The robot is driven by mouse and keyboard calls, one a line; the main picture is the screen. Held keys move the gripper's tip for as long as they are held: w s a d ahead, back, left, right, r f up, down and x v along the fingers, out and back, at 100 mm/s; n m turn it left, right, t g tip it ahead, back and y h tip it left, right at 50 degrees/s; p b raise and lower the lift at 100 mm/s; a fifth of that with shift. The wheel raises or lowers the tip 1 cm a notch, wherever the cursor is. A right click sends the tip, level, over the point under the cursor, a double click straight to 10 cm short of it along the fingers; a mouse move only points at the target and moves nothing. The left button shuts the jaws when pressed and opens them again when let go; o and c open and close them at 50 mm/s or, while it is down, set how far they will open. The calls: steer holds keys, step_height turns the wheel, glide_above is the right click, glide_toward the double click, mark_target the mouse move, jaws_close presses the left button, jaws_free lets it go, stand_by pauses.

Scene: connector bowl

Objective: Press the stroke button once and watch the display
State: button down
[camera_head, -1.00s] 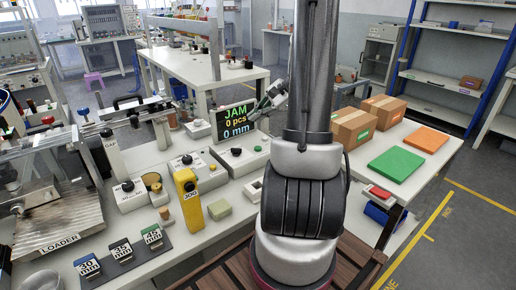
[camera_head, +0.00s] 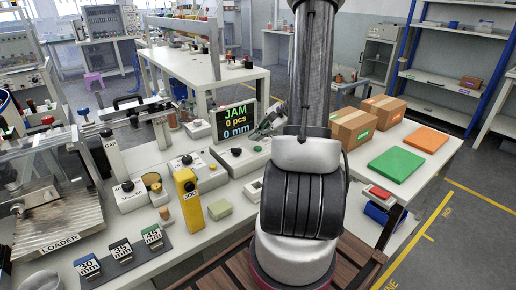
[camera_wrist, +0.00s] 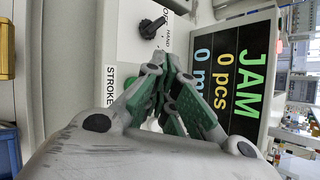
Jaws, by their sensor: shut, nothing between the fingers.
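The display (camera_head: 234,121) stands upright at the back of a white control box (camera_head: 232,163) and reads JAM, 0 pcs, 0 mm. The display (camera_wrist: 232,80) also shows sideways in the wrist view. A green stroke button (camera_wrist: 130,82) sits beside the STROKE label (camera_wrist: 110,87) on the box face, partly covered by my finger linkage. My gripper (camera_wrist: 172,60) is shut and empty, over the box between the black knob and the display. In the head view my gripper (camera_head: 268,123) is right of the display, partly behind my arm. I cannot tell whether the fingertips touch the box.
A black selector knob (camera_wrist: 152,27) is close to the fingertips. On the bench left of the box are a yellow post (camera_head: 188,199), a loader (camera_head: 55,215) and several labelled blocks. Orange and green trays (camera_head: 395,165) and cartons (camera_head: 356,127) lie to the right.

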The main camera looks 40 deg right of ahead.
mark_target(246, 150)
steer(key=shift+f, duration=0.65)
stand_by(1.0)
steer(key=shift+f, duration=0.4)
steer(key=shift+f, duration=0.5)
stand_by(0.6)
steer(key=shift+r, duration=0.95)
steer(key=shift+r, duration=0.1)
steer(key=shift+r, duration=2.4)
